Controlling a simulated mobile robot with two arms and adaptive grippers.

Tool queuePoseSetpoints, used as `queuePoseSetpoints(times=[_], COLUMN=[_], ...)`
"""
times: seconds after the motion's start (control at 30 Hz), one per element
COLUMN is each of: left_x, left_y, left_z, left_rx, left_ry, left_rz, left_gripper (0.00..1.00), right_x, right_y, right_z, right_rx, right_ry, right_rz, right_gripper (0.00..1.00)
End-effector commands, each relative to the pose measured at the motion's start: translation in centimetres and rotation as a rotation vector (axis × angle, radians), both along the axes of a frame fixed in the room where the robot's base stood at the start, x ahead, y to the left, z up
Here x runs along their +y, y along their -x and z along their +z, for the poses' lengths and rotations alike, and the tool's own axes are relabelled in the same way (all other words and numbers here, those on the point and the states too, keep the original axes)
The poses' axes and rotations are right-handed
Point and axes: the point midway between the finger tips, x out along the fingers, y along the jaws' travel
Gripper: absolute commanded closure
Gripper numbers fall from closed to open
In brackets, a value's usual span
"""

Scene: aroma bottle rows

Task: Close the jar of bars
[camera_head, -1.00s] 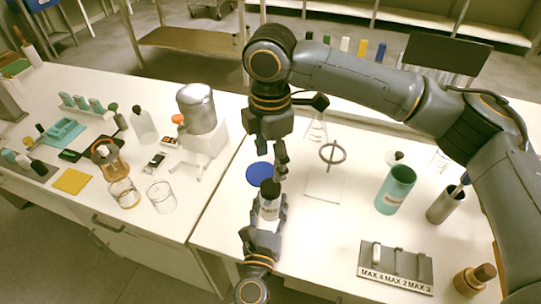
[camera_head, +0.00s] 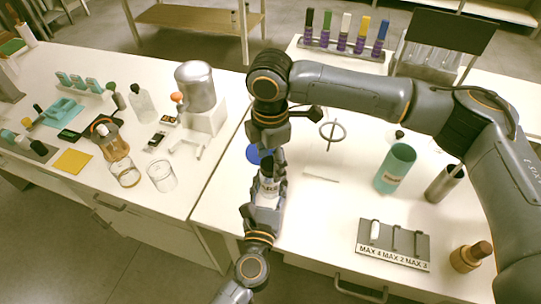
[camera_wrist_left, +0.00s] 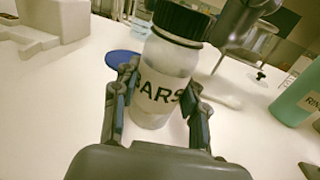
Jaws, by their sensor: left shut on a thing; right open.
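The jar (camera_wrist_left: 158,90) is whitish with a label ending in "ARS" and stands upright, tilted a little in the left wrist view. A black ribbed cap (camera_wrist_left: 180,22) sits on its mouth; how tightly it is screwed I cannot tell. My left gripper (camera_wrist_left: 161,88) is shut around the jar's body, one finger on each side. In the head view the jar (camera_head: 268,188) shows between my two grippers. My right gripper (camera_head: 265,160) is open, pointing down at the jar's top, and hides most of the cap there. Whether its fingers touch the cap is unclear.
A blue disc (camera_head: 253,154) lies behind the jar. A ring stand (camera_head: 331,134), a teal bottle (camera_head: 395,168), a metal cup (camera_head: 445,183) and a labelled rack (camera_head: 394,245) stand to the right.

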Motion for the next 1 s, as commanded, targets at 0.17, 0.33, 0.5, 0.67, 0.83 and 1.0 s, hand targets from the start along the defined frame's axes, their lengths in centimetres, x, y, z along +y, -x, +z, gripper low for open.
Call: queuePoseSetpoints(times=[0.17, 0.33, 0.5, 0.67, 0.83, 1.0], left_x=[0.00, 0.00, 0.00, 0.00, 0.00, -0.01], left_y=[0.00, 0.00, 0.00, 0.00, 0.00, 0.00], left_z=[-0.02, -0.02, -0.02, -0.02, -0.02, -0.01], left_rx=[0.000, 0.000, 0.000, 0.000, 0.000, 0.000], left_ry=[0.000, 0.000, 0.000, 0.000, 0.000, 0.000], left_rz=[0.000, 0.000, 0.000, 0.000, 0.000, 0.000], left_gripper=[1.00, 1.00, 1.00, 1.00, 1.00, 1.00], right_x=[0.00, 0.00, 0.05, 0.08, 0.10, 0.05], right_y=[0.00, 0.00, 0.04, 0.10, 0.09, 0.00], right_z=[0.03, 0.04, 0.00, -0.07, -0.08, 0.01], right_rx=[0.000, 0.000, 0.002, 0.004, 0.003, 0.000], right_ry=[0.000, 0.000, -0.001, -0.001, 0.000, -0.001], right_rz=[0.000, 0.000, -0.063, -0.337, -0.665, -0.750], right_gripper=[0.68, 0.96, 0.96, 0.96, 0.96, 0.96])
